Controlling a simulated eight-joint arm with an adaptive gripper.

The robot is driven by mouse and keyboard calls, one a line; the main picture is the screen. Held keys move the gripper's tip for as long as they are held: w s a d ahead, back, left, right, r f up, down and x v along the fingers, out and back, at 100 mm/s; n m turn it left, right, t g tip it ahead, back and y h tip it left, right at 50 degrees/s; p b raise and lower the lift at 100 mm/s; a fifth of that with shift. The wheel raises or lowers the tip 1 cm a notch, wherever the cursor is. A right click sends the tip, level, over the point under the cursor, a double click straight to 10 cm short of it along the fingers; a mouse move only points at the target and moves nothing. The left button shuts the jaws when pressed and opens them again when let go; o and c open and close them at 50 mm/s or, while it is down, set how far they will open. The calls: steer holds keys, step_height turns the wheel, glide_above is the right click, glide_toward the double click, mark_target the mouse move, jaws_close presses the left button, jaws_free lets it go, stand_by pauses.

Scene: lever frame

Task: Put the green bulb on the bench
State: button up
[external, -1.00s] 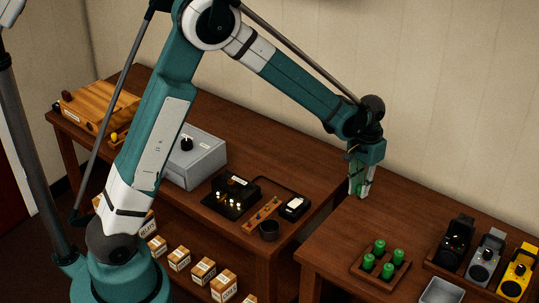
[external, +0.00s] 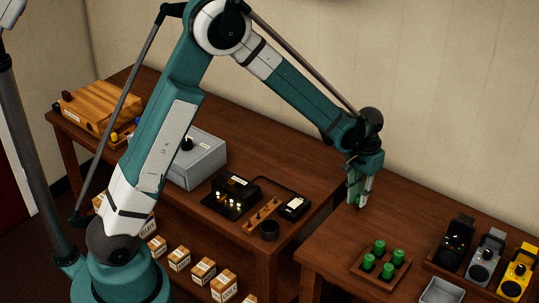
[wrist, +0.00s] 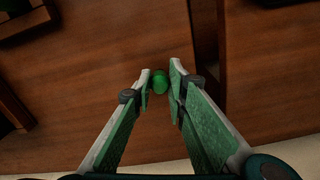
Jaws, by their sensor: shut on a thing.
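My gripper (external: 357,203) hangs over the inner edge of the right table, near the gap between the two tables. In the wrist view the green bulb (wrist: 159,81) sits between the fingertips of my gripper (wrist: 160,82), which is shut on it. The fingers mostly hide the bulb in the external view. The left bench (external: 318,178) is long and brown and stands beside the right table (external: 340,240). I cannot tell from the pictures which of the two the task means by the bench.
A wooden tray (external: 356,269) with several green cylinders stands on the right table, near a row of dark, grey and yellow devices (external: 484,264).

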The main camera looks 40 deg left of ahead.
mark_target(359, 196)
steer(key=shift+f, duration=0.15)
steer(key=o, duration=0.8)
step_height(359, 196, up, 12)
steer(key=p, duration=0.1)
stand_by(0.5)
steer(key=shift+r, duration=0.2)
stand_by(0.4)
